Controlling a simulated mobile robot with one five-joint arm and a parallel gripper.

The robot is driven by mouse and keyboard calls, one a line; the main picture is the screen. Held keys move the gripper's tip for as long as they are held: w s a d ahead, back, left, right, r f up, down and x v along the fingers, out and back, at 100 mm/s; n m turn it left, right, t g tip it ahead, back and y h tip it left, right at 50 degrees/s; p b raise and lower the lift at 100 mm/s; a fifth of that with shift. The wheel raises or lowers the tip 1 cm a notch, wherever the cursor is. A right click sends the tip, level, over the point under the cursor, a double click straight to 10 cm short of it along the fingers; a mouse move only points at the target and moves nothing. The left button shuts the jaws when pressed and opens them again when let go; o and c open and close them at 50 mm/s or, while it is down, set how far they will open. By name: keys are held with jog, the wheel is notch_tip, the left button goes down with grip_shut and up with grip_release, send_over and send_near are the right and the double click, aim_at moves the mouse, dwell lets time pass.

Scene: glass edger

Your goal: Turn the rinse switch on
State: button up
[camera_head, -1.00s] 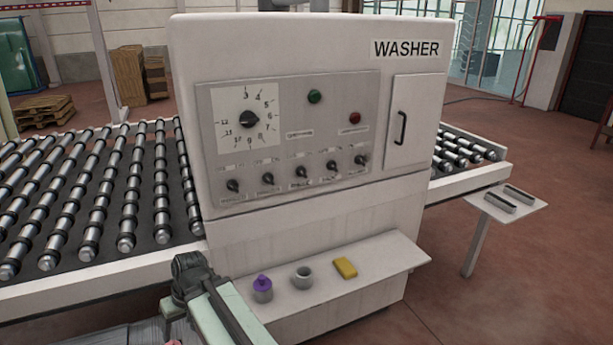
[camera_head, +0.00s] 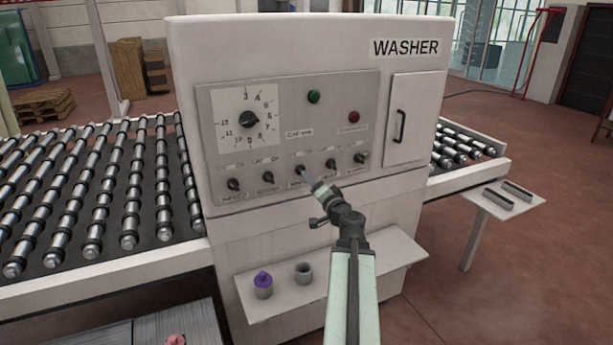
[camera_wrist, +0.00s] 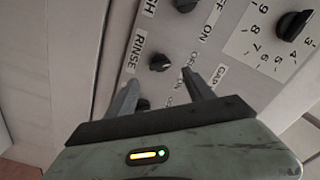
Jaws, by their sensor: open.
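The washer's front panel carries a row of black rotary switches. The rinse switch (camera_wrist: 160,62) has the label RINSE beside it in the wrist view. It appears as the third switch of the row in the camera_head view (camera_head: 299,170), partly hidden by my gripper tip. My gripper (camera_wrist: 160,76) is open, with its two fingers pointing at the panel. The rinse switch shows between and just beyond the fingertips. I cannot tell whether the fingers touch it. Its pointer setting is too small to read.
Neighbouring switches (camera_wrist: 187,5) sit close on both sides in the row. A numbered dial (camera_head: 249,120) and green button (camera_head: 313,97) are above. Below, a shelf (camera_head: 405,258) holds a purple-topped container (camera_head: 263,285) and a grey cup (camera_head: 303,273).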

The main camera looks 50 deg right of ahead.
jog(key=x, duration=0.6)
jog(key=shift+w, duration=0.25)
grip_shut()
jog(key=shift+m, duration=0.3)
jog(key=m, duration=1.3)
jog(key=shift+s+f, duration=0.1)
jog(key=shift+a+m, duration=0.1)
jog(key=shift+m, duration=0.2)
grip_release()
